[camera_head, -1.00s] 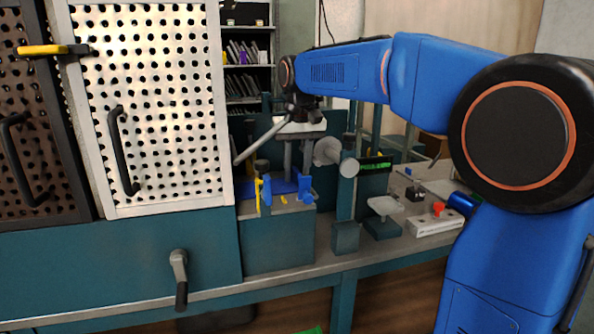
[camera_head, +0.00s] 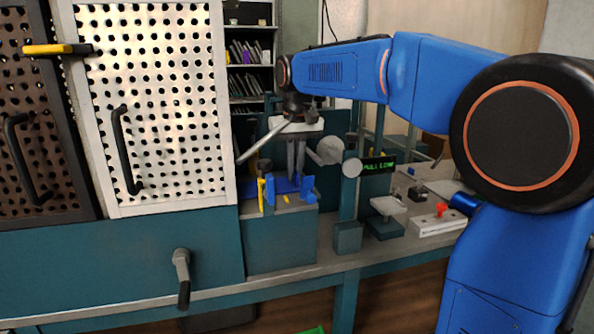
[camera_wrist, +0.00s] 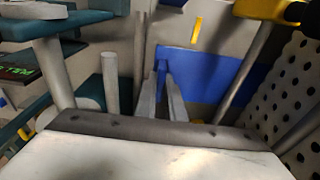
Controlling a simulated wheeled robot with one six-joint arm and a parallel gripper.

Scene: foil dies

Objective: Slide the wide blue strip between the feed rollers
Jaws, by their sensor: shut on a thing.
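The wide blue strip (camera_head: 286,186) lies low on the bench machine in the head view, partly behind the guides. It fills the middle right of the wrist view as a flat blue sheet (camera_wrist: 205,80). My gripper (camera_head: 297,172) points down over it, its two grey fingers close together. In the wrist view my gripper (camera_wrist: 162,78) is shut on the strip at its left end, where a small blue edge shows between the fingertips. Two grey round cylinder ends (camera_head: 328,151) stand right of my gripper and look like rollers. The gap between the rollers cannot be made out.
Blue guide posts (camera_head: 307,187) and a yellow-handled post (camera_head: 261,190) stand close around the strip. A perforated door (camera_head: 155,110) stands left. A display (camera_head: 379,166) reading "PULL LOW" stands right. A grey rod (camera_head: 262,142) slants left of my gripper.

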